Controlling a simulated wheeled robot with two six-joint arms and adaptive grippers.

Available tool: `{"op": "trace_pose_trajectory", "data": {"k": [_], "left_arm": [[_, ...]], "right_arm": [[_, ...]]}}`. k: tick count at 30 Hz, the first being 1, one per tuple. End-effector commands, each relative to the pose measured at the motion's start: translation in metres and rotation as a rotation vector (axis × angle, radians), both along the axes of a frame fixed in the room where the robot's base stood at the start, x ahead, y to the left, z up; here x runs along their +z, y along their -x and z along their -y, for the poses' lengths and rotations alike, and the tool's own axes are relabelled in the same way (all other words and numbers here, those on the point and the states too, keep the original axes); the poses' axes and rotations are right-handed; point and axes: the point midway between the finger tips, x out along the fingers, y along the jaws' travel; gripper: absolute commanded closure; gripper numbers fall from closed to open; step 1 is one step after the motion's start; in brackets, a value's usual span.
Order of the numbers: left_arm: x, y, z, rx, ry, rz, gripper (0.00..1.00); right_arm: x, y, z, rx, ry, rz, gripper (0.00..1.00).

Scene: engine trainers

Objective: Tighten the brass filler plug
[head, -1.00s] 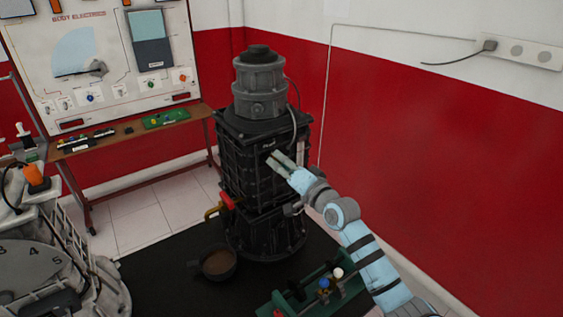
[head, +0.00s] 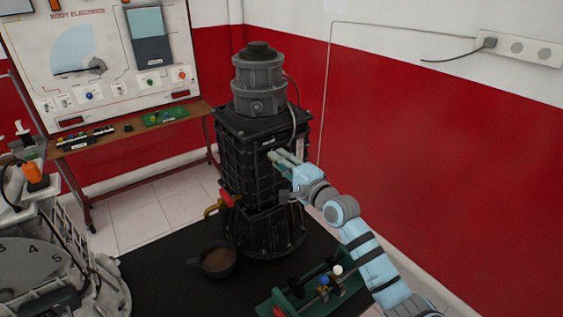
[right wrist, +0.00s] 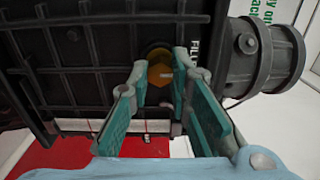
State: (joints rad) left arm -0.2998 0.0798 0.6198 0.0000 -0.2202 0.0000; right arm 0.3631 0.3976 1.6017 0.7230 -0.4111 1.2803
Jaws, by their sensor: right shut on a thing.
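The brass filler plug (right wrist: 160,69) sits in the side of the dark ribbed engine housing (right wrist: 95,50), beside a white printed label. In the head view that housing (head: 235,165) is the tall black unit on the dark mat, and the plug is hidden by my fingertips. My right gripper (head: 272,156) reaches in from the right to the upper part of its front face. In the right wrist view the fingertips of my right gripper (right wrist: 161,72) are on either side of the plug, shut on it. My left gripper is not in view.
A black pan (head: 218,264) of brown liquid stands on the mat (head: 165,285) before the housing. A red-and-brass tap (head: 226,200) juts from its lower left. A green rack (head: 290,299) lies at the front, below my right arm. A cutaway gearbox (head: 50,275) stands at left.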

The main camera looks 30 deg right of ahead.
Motion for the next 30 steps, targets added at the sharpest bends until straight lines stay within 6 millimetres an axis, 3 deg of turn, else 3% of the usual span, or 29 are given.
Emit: {"op": "trace_pose_trajectory", "data": {"k": [13, 14, 17, 26, 30], "left_arm": [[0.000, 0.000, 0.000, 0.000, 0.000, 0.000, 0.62], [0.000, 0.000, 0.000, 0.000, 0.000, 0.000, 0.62], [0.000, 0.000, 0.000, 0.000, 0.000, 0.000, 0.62], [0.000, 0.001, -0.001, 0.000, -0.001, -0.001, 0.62], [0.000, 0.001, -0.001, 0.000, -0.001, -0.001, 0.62]], "right_arm": [[-0.001, 0.000, 0.000, 0.001, -0.013, -0.003, 1.00], [0.000, 0.000, 0.000, 0.001, -0.012, -0.003, 0.79], [0.000, 0.000, 0.000, 0.000, -0.012, -0.003, 0.63], [0.000, 0.001, 0.001, -0.001, -0.010, -0.001, 0.62], [-0.001, 0.016, 0.004, -0.002, -0.006, -0.002, 0.62]]}}
